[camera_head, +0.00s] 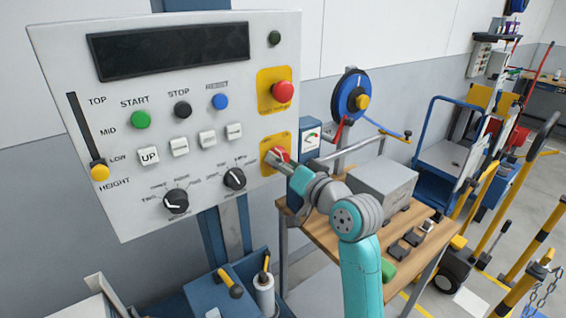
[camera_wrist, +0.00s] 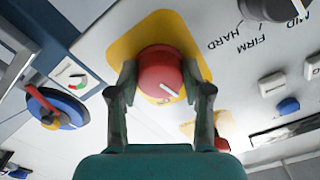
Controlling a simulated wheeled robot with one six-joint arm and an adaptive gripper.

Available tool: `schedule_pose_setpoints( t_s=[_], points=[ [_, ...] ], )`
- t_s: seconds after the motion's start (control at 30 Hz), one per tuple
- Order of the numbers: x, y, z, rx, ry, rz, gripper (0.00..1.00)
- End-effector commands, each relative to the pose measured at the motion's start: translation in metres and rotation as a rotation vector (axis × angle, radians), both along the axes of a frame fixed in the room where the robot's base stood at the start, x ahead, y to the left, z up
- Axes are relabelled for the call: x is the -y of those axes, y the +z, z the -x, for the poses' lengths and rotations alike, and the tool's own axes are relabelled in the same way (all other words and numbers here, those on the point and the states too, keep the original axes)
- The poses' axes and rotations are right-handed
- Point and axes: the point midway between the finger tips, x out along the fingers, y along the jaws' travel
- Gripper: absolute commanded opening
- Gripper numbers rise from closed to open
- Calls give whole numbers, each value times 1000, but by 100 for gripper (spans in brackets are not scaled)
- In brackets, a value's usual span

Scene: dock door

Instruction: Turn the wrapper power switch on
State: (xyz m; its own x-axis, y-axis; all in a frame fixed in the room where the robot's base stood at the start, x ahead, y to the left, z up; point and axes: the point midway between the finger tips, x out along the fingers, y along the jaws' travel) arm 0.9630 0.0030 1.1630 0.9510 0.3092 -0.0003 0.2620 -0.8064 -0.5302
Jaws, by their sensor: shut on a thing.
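The wrapper power switch (camera_wrist: 160,74) is a round red knob with a white pointer line on a yellow plate. In the wrist view its pointer slants toward the lower right of the picture. My gripper (camera_wrist: 158,80) has one finger on each side of the knob and is shut on it. In the head view the red switch (camera_head: 278,155) sits at the lower right of the grey control panel (camera_head: 120,70), partly hidden by my gripper (camera_head: 284,162).
A red emergency button (camera_head: 283,92) on a yellow plate sits above the switch. Green, black and blue buttons, two black dials and a yellow-knobbed slider (camera_head: 100,172) are further left. A wooden workbench (camera_head: 412,262) with a grey box (camera_head: 382,188) stands right of the panel.

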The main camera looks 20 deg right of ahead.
Motion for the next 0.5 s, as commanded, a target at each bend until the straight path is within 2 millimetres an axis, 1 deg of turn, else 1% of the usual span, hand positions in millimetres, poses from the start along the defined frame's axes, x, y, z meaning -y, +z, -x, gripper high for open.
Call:
schedule_pose_setpoints(
  t_s=[0.5],
  points=[
    [-1, 2, 0, -149, 0, -466, 14]
  ],
)
